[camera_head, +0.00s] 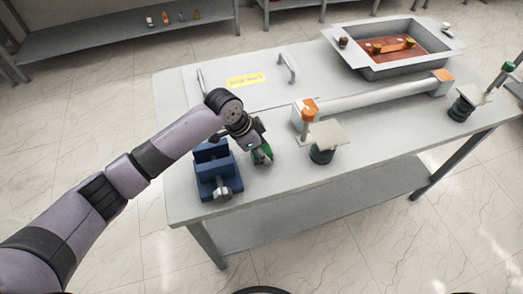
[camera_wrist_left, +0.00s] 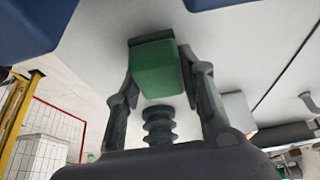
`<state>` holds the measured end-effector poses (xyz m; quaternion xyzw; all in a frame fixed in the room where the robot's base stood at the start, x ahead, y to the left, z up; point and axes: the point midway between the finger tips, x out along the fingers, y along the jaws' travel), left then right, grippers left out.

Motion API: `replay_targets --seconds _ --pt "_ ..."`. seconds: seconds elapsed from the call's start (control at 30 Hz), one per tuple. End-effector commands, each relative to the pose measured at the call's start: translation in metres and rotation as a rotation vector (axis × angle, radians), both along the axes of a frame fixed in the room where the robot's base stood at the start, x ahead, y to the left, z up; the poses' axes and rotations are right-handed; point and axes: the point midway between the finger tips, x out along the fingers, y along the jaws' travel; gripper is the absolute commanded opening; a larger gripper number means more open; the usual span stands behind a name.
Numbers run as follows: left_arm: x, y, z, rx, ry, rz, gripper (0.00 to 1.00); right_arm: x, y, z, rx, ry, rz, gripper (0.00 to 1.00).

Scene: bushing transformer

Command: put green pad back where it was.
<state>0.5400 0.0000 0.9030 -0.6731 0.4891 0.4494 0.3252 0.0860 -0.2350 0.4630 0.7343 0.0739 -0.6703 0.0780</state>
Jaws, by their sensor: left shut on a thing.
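The green pad (camera_wrist_left: 157,68) is a small green block held between the two fingers of my left gripper (camera_wrist_left: 163,85) in the left wrist view. In the head view my left gripper (camera_head: 262,156) points down over the front left of the table, just right of the blue vise (camera_head: 212,180). Only slivers of green show between its fingers there. I cannot tell whether the pad touches the tabletop. My right gripper is not in view.
A grey table (camera_head: 290,190) carries a long white bar (camera_head: 375,95) with orange ends, two small stands (camera_head: 322,148) (camera_head: 462,108), a panel with handles (camera_head: 245,85), and a metal tray (camera_head: 388,70) at the back. The tabletop front edge is clear.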

Motion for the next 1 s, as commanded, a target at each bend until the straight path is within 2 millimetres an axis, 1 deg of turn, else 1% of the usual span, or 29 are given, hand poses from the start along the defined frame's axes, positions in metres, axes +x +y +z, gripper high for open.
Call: replay_targets --seconds 0.1,0.47,0.5,0.8,1.0 --pt "0.0000 0.0001 -0.0104 0.000 -0.001 -0.001 0.14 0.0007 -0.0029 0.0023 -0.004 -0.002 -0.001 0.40" --pt "0.0001 0.0000 -0.0146 0.000 -0.001 -0.001 0.14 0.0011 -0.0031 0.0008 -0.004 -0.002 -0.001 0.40" --pt "0.0000 0.0001 -0.0152 0.000 -0.001 -0.001 0.37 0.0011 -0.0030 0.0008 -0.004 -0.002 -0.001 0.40" --pt "0.0000 0.0001 -0.0146 0.000 -0.001 -0.001 0.56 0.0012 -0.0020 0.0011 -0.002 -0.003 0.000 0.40" --pt "0.0001 0.0001 -0.0143 0.000 -0.001 -0.001 0.56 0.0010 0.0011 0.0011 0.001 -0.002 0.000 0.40"
